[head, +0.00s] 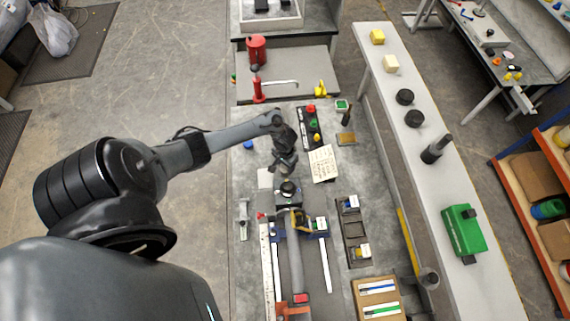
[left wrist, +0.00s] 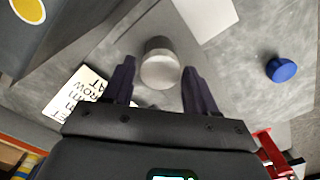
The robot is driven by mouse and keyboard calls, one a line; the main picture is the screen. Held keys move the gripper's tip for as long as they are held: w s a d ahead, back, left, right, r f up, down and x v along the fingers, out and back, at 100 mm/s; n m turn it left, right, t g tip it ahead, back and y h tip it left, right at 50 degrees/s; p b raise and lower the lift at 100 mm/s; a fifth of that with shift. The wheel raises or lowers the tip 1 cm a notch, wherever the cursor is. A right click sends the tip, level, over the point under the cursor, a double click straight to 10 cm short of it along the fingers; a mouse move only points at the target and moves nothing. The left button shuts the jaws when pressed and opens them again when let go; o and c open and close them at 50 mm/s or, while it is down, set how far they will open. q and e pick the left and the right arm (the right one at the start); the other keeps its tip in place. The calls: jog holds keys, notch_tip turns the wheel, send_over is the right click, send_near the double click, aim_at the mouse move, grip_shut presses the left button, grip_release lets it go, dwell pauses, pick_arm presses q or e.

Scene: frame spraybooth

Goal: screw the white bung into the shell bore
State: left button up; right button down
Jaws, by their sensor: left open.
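A pale grey-white cylinder (left wrist: 160,62), which looks like the white bung, stands on the grey bench in the left wrist view. It lies ahead of and between the fingertips of my left gripper (left wrist: 160,88), which is open with nothing gripped. I cannot tell whether the fingers reach down beside it. In the head view my left gripper (head: 284,168) hangs over the middle of the bench and hides the cylinder. A long grey tube (head: 295,265), perhaps the shell, lies in a fixture nearer me. Its bore cannot be made out. My right gripper is not in view.
A blue knob (head: 248,145) lies left of my gripper and also shows in the wrist view (left wrist: 281,69). A lettered card (head: 322,163) lies to the right. A black rack (head: 312,130) holds coloured pieces. A red jack-like tool (head: 258,90) stands farther back.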

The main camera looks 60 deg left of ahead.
pick_arm(q)
jog(key=n, duration=0.7)
jog(key=shift+d, duration=0.15)
jog(key=n, duration=0.6)
jog(key=c, duration=0.9)
jog(key=m, duration=0.4)
jog(key=shift+m, duration=0.3)
jog(key=shift+m, duration=0.6)
jog(key=m, duration=0.3)
